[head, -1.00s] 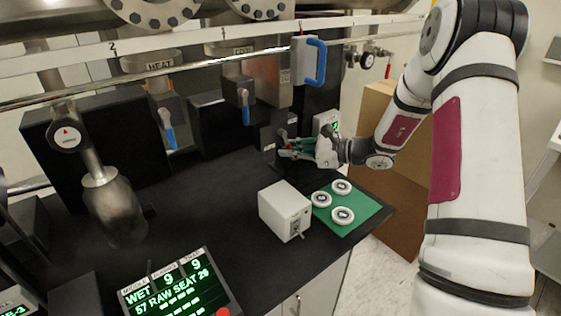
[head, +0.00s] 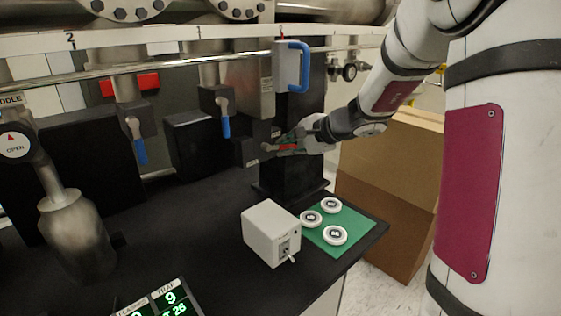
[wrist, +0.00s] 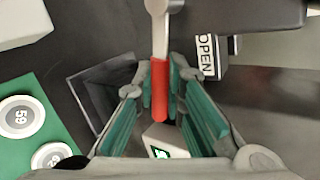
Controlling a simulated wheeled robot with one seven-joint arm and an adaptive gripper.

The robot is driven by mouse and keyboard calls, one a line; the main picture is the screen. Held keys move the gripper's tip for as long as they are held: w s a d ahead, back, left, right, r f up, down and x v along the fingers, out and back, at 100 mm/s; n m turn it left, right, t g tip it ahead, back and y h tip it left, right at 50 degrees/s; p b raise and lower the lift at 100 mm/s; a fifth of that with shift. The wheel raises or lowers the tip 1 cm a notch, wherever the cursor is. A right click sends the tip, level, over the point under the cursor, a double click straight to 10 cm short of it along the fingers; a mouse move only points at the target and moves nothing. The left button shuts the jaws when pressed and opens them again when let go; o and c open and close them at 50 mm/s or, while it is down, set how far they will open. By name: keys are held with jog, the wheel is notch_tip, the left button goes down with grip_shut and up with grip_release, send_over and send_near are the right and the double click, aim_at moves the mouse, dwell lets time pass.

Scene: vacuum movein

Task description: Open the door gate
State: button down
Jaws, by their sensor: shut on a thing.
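A lever with a red grip (wrist: 159,92) and a grey metal stem (wrist: 159,25) runs down the middle of the wrist view. My gripper (wrist: 160,76) has its green-padded fingers on both sides of the red grip and is shut on it. In the head view my gripper (head: 284,147) is at the black block below the large blue handle, with the red grip (head: 288,147) between its fingers. A label reading OPEN (wrist: 206,55) is right of the lever. The fingers partly hide the grip in the head view.
Blue levers (head: 140,150) hang under the pipes. A large blue handle (head: 298,66) is above my gripper. A white box (head: 270,232) and a green mat (head: 352,226) with white discs stand in front. A cardboard box (head: 390,190) is at the right.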

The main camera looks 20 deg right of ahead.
jog(key=r+n+h+b, duration=0.1)
jog(key=n+h+b, duration=0.1)
jog(key=b, duration=0.2)
jog(key=shift+d+r+t, duration=0.1)
jog(key=shift+r+t, duration=0.2)
jog(key=shift+r, duration=0.05)
jog(key=shift+r+h+b, duration=0.2)
jog(key=shift+h+b, duration=0.1)
jog(key=shift+b, duration=0.2)
jog(key=shift+w+r, duration=0.1)
jog(key=shift+r, duration=0.2)
jog(key=c, duration=1.7)
grip_release()
jog(key=shift+o, duration=0.3)
jog(key=shift+f, duration=0.1)
jog(key=v, duration=1.2)
